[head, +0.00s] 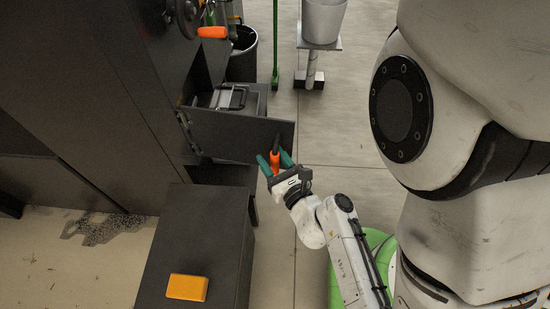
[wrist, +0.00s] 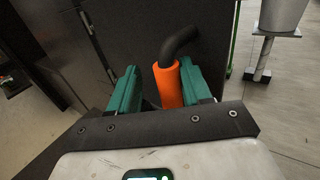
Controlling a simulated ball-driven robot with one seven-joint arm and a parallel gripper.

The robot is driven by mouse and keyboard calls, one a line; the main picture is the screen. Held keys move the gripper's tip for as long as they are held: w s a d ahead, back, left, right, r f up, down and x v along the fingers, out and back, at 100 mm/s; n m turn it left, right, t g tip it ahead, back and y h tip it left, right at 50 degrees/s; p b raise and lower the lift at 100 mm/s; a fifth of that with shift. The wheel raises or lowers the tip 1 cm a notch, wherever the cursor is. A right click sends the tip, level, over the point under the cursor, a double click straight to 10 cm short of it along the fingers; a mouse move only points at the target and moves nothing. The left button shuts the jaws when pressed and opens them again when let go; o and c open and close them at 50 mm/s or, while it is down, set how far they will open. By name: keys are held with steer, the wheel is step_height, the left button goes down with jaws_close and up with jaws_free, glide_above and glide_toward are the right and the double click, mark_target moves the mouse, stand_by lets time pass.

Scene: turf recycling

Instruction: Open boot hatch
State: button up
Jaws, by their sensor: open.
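The dark boot hatch (head: 225,133) stands swung out from the machine on a hinge at its left edge, so its opening shows behind it. Its orange handle (head: 275,160) is on the hatch's near face toward the right end. My gripper (head: 276,162) is at the handle with its green fingers apart. In the wrist view, the orange handle (wrist: 168,84) with its black bent stem lies between the two fingers (wrist: 156,88), close to the right one. Whether a finger touches it, I cannot tell. The hatch panel (wrist: 140,35) fills the background there.
A metal-handled tray or box (head: 228,98) shows in the opening behind the hatch. A dark cabinet with an orange block (head: 187,287) on top stands in front. Another orange handle (head: 212,32) is higher up. A bucket (head: 323,20) on a stand is at the back. Floor right of the hatch is clear.

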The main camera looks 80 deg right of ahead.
steer(key=shift+o, duration=0.4)
steer(key=shift+d, duration=0.1)
steer(key=shift+s+a+f, duration=0.1)
steer(key=shift+s+a, duration=0.25)
steer(key=shift+a, duration=0.05)
steer(key=b+v, duration=0.3)
steer(key=v, duration=0.6)
steer(key=shift+a, duration=0.4)
